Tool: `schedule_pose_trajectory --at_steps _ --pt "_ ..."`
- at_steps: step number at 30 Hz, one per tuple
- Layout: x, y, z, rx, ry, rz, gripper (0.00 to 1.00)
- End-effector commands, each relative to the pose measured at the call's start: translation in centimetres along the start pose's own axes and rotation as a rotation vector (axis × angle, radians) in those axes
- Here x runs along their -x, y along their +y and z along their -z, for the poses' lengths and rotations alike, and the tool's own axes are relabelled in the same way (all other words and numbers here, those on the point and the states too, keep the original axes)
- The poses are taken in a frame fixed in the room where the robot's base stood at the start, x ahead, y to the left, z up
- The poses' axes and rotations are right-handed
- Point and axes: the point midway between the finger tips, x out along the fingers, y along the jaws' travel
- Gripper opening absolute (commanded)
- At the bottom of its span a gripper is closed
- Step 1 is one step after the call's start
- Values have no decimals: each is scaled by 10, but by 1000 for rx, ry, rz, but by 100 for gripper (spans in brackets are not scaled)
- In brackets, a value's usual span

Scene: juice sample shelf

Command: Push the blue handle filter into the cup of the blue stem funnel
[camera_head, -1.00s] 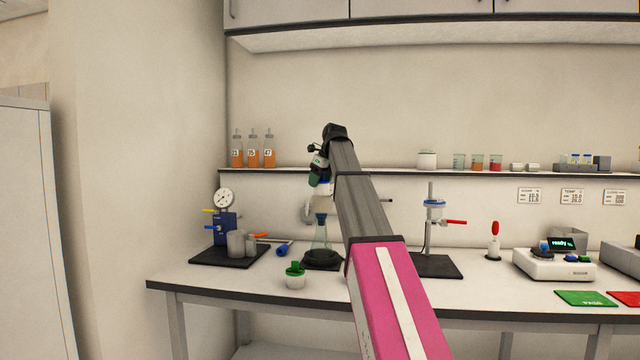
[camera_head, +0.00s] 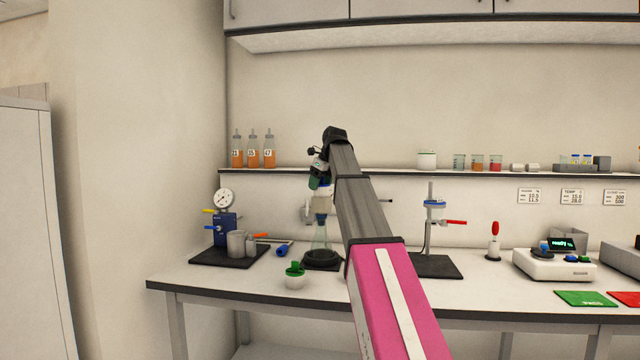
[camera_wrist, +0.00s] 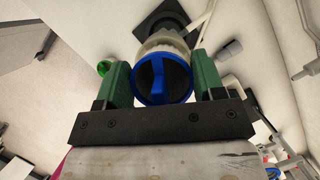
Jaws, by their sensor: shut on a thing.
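The blue handle filter (camera_wrist: 163,78) shows in the wrist view as a dark round top with a blue rim and a blue bar across it. My gripper (camera_wrist: 163,75) is shut on it, with one green finger on each side. The pale cup of the blue stem funnel (camera_wrist: 165,42) lies just beyond the filter and in line with it. In the head view, my gripper (camera_head: 320,177) is right above the pale cup. The blue stem (camera_head: 320,217) points down into a clear flask (camera_head: 320,238). How deep the filter sits in the cup is hidden.
The flask stands on a black base (camera_head: 322,262). A green-topped jar (camera_head: 295,276) stands in front, and a loose blue-ended piece (camera_head: 284,248) lies to the left. A gauge stand (camera_head: 224,225) is further left. A stand with a red handle (camera_head: 432,228) is to the right.

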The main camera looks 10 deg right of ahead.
Motion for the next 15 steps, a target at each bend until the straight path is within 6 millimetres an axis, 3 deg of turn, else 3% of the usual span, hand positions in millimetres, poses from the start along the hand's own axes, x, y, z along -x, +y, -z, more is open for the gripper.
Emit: schedule_pose_trajectory --at_steps 15 --pt "-9 0 4 0 0 0 40"
